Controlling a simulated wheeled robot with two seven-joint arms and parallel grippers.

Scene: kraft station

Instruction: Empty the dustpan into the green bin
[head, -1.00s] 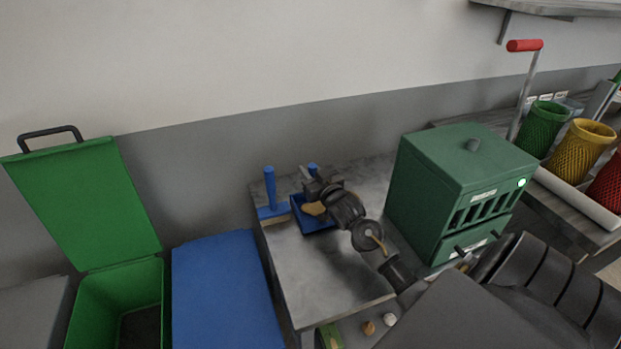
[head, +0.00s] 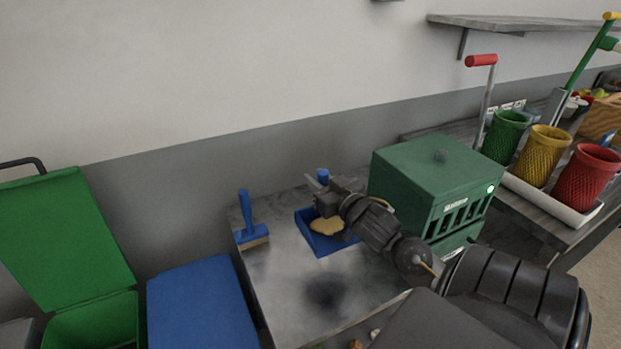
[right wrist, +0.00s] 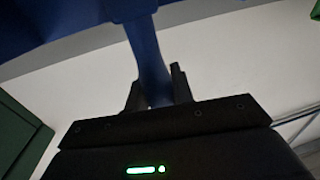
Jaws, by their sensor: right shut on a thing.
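The blue dustpan (head: 309,241) holds a tan heap (head: 326,226) and is at the back of the grey table. It also shows, dark blue, across the top of the right wrist view (right wrist: 60,18). My right gripper (head: 325,197) is shut on the dustpan's handle, which runs between the fingers in the right wrist view (right wrist: 152,85). Whether the pan touches the table is hard to tell; a dark shadow lies in front of it. The green bin (head: 65,240) stands at the far left with its lid raised. My left gripper is out of view.
A blue hand brush (head: 247,218) stands on the table left of the dustpan. A blue lidded bin (head: 203,308) is between the green bin and the table. A green machine (head: 430,190) stands close on the right. Mesh baskets (head: 545,155) stand farther right.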

